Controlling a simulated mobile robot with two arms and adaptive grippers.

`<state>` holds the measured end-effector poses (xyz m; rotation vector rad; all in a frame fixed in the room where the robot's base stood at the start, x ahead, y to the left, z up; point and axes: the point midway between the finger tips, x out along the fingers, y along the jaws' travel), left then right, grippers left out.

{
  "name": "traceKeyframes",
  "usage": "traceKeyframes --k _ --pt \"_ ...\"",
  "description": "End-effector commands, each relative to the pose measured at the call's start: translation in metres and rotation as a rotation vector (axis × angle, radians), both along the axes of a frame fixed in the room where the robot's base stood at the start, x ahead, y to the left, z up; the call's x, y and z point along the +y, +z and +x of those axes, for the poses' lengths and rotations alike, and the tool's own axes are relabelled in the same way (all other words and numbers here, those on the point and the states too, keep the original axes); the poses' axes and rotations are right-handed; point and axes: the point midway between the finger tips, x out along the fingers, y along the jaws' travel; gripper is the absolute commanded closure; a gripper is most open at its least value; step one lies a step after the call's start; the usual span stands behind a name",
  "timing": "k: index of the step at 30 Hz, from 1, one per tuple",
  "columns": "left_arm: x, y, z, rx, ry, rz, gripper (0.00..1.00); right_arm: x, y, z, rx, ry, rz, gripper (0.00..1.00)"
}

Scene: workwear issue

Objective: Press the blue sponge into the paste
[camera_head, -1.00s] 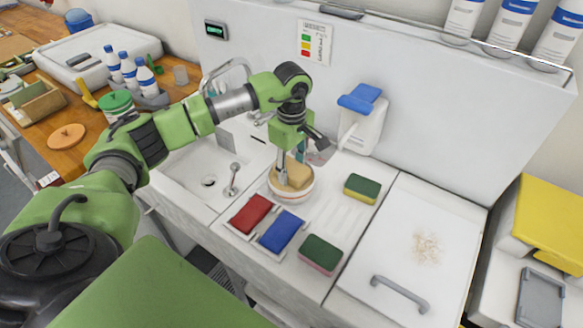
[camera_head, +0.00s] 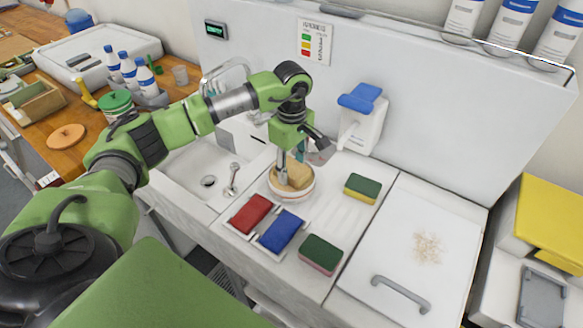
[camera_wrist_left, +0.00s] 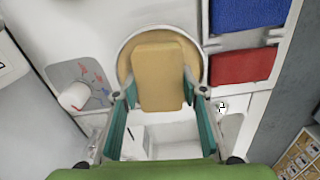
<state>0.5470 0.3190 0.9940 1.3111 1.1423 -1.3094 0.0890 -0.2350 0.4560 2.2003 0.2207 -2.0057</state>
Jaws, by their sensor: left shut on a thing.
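My left gripper (camera_head: 290,168) is shut on a tan sponge (camera_head: 298,176), which also shows between the fingers in the left wrist view (camera_wrist_left: 158,68). The sponge is at the mouth of a round pale bowl (camera_head: 292,194); its rim (camera_wrist_left: 124,62) surrounds the sponge in the wrist view. My right gripper is not in view.
A red pad (camera_head: 250,214) lies beside the blue one. Two green-topped sponges (camera_head: 362,187) (camera_head: 321,252) lie to the right. A white dispenser (camera_head: 360,125) stands behind, and the sink (camera_head: 205,170) is left. A white lid with a handle (camera_head: 415,250) has brown crumbs.

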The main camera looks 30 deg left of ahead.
Motion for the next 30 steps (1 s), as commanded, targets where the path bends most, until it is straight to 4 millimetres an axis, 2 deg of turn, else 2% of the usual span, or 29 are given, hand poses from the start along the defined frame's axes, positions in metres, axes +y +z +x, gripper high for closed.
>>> traceKeyframes --k 11,30 --pt "0.000 0.001 -0.001 0.004 -0.001 0.001 0.78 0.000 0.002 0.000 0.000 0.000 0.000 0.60" --pt "0.000 0.053 0.000 0.000 -0.001 0.000 0.78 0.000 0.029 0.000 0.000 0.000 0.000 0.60"
